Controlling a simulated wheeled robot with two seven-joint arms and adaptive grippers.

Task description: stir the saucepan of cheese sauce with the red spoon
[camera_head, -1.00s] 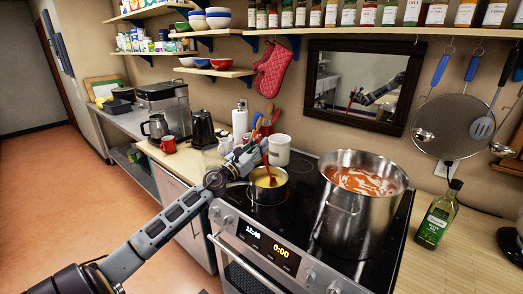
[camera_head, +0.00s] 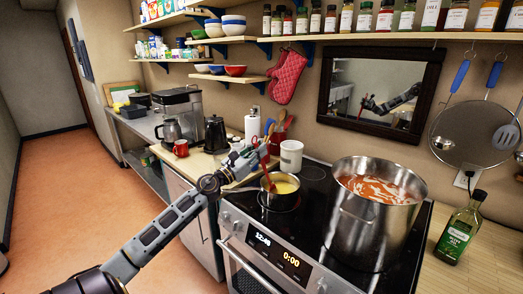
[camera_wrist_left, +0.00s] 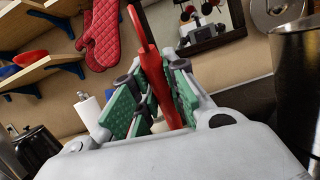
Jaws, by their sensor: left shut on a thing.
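A small steel saucepan (camera_head: 270,201) of yellow cheese sauce (camera_head: 288,187) stands on the left part of the black cooktop. My left gripper (camera_head: 261,156) is above the pan's left side, shut on the handle of the red spoon (camera_head: 267,176). The spoon slants down into the pan at its left part; its lower end is hidden in the sauce or behind the rim. In the left wrist view the green finger pads of the left gripper (camera_wrist_left: 152,92) close around the red spoon (camera_wrist_left: 148,62). My right gripper is not in view.
A large steel pot (camera_head: 370,222) of red sauce stands right of the saucepan. A white canister (camera_head: 291,157) and a utensil holder with wooden spoons are close behind. An oil bottle (camera_head: 458,232) stands on the right counter. A mirror (camera_head: 381,90) reflects my arm.

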